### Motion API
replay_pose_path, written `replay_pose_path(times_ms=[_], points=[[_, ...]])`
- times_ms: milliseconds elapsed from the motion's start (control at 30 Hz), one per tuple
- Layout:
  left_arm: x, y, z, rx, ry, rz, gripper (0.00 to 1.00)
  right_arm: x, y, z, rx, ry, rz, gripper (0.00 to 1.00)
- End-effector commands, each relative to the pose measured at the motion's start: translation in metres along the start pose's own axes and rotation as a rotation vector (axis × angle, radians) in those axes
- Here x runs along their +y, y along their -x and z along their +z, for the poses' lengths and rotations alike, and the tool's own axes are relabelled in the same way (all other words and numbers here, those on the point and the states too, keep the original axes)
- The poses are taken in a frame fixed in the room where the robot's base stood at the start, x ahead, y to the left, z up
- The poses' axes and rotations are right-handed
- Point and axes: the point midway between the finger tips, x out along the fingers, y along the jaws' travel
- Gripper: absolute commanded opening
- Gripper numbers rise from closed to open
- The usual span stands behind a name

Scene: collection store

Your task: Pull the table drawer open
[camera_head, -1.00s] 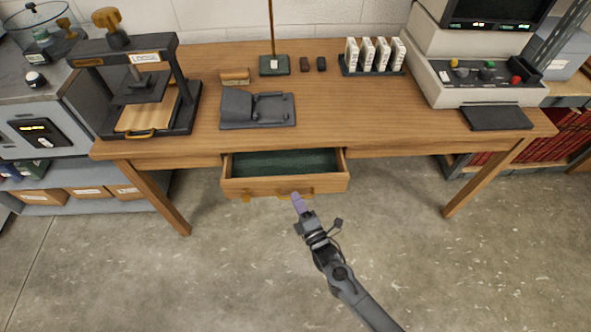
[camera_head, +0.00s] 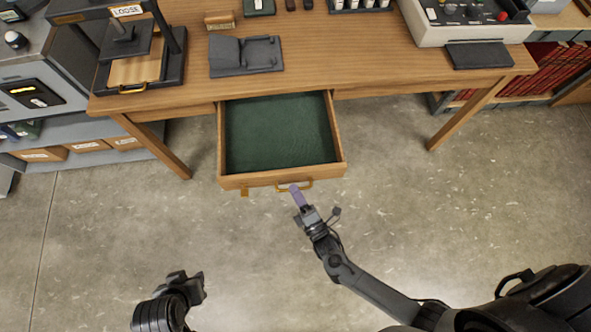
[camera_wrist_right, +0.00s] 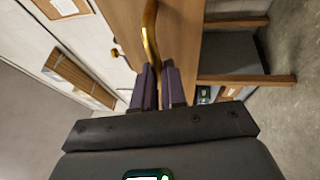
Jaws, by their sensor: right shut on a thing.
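The table drawer (camera_head: 235,181) is pulled well out from under the wooden table (camera_head: 350,85), and its green lining shows empty. A brass handle (camera_head: 306,185) is on its front. My right gripper (camera_head: 295,188) is at this handle; in the right wrist view its two purple fingers (camera_wrist_right: 156,75) are shut on the brass handle (camera_wrist_right: 150,40). My left gripper (camera_head: 190,282) is low in the head view, away from the table, and its finger opening cannot be made out.
A press (camera_head: 125,50) and a dark book cradle (camera_head: 246,56) stand on the tabletop. A console machine (camera_head: 470,30) is at the right. A grey cabinet (camera_head: 40,95) stands left of the table. The floor before the drawer is clear.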

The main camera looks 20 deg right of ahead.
Motion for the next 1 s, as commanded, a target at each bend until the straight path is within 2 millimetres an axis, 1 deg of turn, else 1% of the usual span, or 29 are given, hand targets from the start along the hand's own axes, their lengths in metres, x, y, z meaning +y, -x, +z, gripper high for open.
replay_pose_path(times_ms=[167, 200, 333, 367, 633, 733, 867, 1000], points=[[-0.001, 0.0, 0.001, -0.001, -0.006, -0.004, 0.3, 0.001, -0.001, 0.0, -0.001, 0.0, 0.003, 0.0], [-0.002, 0.0, 0.001, -0.002, -0.007, -0.006, 0.3, 0.001, -0.001, 0.0, -0.001, 0.0, 0.003, 0.14], [-0.003, 0.0, 0.001, -0.002, -0.011, -0.008, 0.3, 0.001, -0.001, 0.0, -0.001, 0.0, 0.002, 0.34], [-0.003, -0.001, 0.001, -0.002, -0.011, -0.009, 0.3, 0.001, -0.001, 0.0, -0.001, 0.0, 0.002, 0.36], [-0.003, 0.0, 0.001, -0.002, -0.011, -0.009, 0.3, 0.0, 0.0, 0.0, 0.0, 0.0, 0.0, 0.36], [-0.002, 0.0, 0.001, -0.002, -0.009, -0.007, 0.3, 0.0, 0.004, 0.0, 0.0, 0.0, -0.001, 0.36], [-0.001, 0.003, -0.001, -0.001, -0.005, -0.004, 0.3, 0.0, 0.018, 0.0, 0.001, -0.001, -0.002, 0.36], [0.0, 0.006, -0.002, 0.0, 0.0, 0.0, 0.3, 0.0, 0.04, 0.0, 0.0, 0.001, -0.003, 0.36]])
